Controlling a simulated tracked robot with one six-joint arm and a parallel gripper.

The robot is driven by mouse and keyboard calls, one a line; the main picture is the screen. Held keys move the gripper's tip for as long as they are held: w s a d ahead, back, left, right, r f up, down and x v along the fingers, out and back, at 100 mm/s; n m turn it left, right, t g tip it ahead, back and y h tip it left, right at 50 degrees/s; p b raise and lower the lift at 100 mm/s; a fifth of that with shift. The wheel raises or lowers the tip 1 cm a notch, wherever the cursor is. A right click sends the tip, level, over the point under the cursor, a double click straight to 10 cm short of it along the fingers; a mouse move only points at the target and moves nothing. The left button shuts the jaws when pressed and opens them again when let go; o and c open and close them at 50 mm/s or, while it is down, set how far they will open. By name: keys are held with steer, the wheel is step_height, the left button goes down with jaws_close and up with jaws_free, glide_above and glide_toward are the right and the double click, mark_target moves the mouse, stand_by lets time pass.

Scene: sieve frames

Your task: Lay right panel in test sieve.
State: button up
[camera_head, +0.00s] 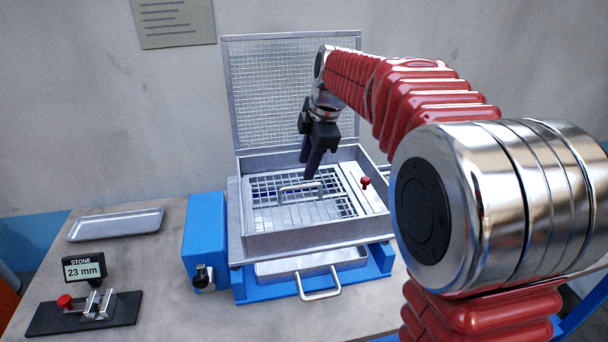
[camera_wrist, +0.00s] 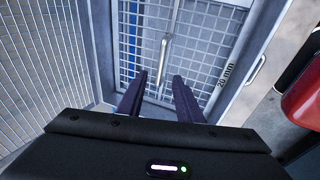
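The test sieve (camera_head: 315,236) is a square metal box on a blue base. A grid panel (camera_head: 265,203) with a bar handle (camera_head: 300,188) lies inside it; the grid panel also shows in the wrist view (camera_wrist: 198,45). A "20 mm" label is beside the grid in the wrist view. My gripper (camera_head: 312,174) is above the panel, near the handle. In the wrist view, its dark fingers (camera_wrist: 160,76) are apart, with the handle (camera_wrist: 164,55) showing in the gap. They hold nothing visible. Whether the fingertips reach the handle's height is hard to tell.
A tall mesh screen (camera_head: 265,85) stands upright behind the sieve. A red knob (camera_head: 365,181) is at the sieve's right. A shallow tray (camera_head: 116,225) and a "STONE 23 mm" gauge (camera_head: 84,270) are on the table at left. A handled drawer (camera_head: 318,262) is under the sieve.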

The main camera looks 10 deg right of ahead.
steer(key=v, duration=0.4)
stand_by(0.8)
steer(key=s+f+m, duration=0.3)
steer(key=s+m, duration=0.3)
steer(key=s, duration=0.4)
steer(key=s+f+m+t+h, duration=0.1)
steer(key=s+f+m, duration=0.2)
steer(key=s+m, duration=0.3)
steer(key=s+f+m+t, duration=0.1)
steer(key=s+f+m, duration=0.2)
steer(key=s, duration=1.1)
steer(key=shift+s+a+m+h, duration=0.15)
steer(key=shift+a+m+h, duration=0.2)
steer(key=shift+m, duration=1.25)
